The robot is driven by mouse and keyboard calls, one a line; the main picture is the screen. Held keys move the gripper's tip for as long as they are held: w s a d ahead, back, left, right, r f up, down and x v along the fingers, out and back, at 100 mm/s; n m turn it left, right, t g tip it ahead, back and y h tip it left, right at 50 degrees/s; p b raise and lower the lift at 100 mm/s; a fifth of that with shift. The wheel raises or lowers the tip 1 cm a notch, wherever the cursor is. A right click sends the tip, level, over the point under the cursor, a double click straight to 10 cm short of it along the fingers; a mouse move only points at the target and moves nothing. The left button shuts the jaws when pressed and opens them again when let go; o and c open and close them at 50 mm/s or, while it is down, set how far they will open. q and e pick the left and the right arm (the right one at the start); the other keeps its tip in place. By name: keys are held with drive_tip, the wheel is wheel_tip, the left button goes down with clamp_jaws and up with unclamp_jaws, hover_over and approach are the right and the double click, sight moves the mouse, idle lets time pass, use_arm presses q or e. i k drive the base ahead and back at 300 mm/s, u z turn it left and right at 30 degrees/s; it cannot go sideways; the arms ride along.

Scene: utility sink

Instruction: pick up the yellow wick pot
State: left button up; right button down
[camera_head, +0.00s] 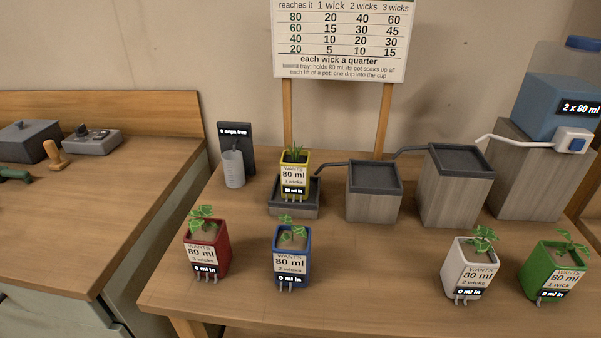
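The yellow wick pot (295,176) holds a small green plant and stands upright in the lowest dark tray (292,207). Its label reads "WANTS 80 ml, 2 wicks", and a black tag below seems to read "80 ml in". Its wicks hang down at the front. Neither of my grippers shows in the head view.
In front stand a red pot (207,245), a blue pot (291,257), a white pot (469,270) and a green pot (552,273). A grey cup (233,170) stands left of the yellow pot. Stepped trays (374,178) rise to the right towards a blue tank (556,105).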

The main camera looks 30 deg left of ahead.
sight(294, 164)
drive_tip(key=u, duration=0.5)
drive_tip(key=k, duration=0.1)
drive_tip(key=u, duration=0.55)
